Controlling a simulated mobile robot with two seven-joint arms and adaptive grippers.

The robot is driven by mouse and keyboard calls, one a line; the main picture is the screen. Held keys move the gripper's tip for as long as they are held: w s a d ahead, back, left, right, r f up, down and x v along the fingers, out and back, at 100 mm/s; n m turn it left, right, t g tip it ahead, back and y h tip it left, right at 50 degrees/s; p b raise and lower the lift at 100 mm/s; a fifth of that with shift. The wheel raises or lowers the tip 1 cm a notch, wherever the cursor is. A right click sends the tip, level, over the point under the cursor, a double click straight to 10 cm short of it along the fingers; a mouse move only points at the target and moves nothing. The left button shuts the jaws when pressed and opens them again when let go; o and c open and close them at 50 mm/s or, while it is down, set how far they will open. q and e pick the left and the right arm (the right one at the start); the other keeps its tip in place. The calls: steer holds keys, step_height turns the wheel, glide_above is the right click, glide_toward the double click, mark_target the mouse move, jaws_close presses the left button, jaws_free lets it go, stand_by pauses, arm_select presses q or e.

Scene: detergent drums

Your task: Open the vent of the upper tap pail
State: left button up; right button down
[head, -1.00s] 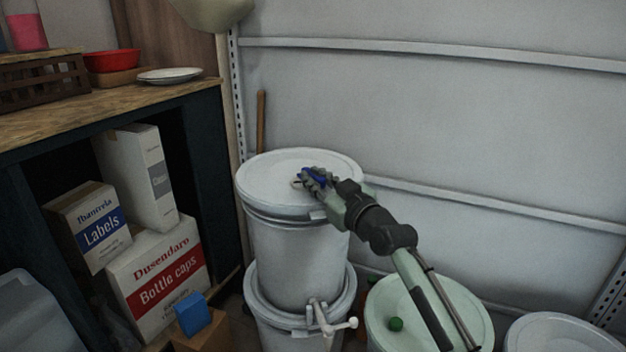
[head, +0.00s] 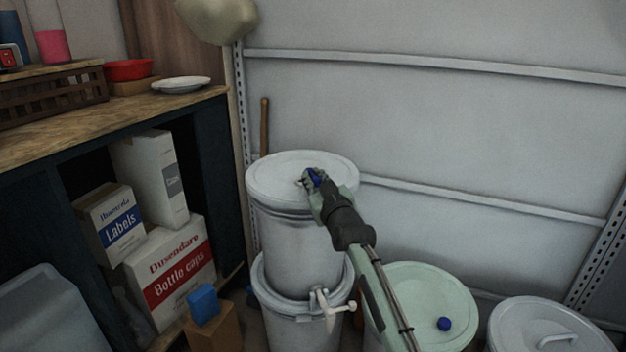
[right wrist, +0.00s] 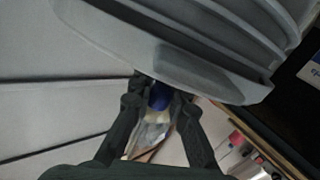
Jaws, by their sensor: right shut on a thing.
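The upper white pail (head: 300,240) stands on a lower white pail (head: 305,327), its round lid (head: 275,172) facing up. A white tap (head: 332,308) shows low at the front of the stack. My right gripper (head: 311,178) is over the front right of the upper lid, shut on a small blue part (head: 316,177), seemingly the vent cap. In the right wrist view the blue part (right wrist: 160,97) sits between my fingertips, against the grey ribbed pail (right wrist: 215,45). My fingers hide most of it, so its seating cannot be told. My left gripper is not in view.
A pale green drum (head: 440,285) with a blue knob (head: 443,324) stands right of the stack, under my right arm. A white lidded drum (head: 550,325) is at the far right. The workbench (head: 120,115) with boxes beneath is at the left. The wall is close behind.

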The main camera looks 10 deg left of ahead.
mark_target(313, 176)
steer(key=shift+f, duration=0.1)
steer(key=c, duration=1.6)
jaws_free()
steer(key=shift+r, duration=0.2)
step_height(313, 176, up, 10)
steer(key=shift+f, duration=0.1)
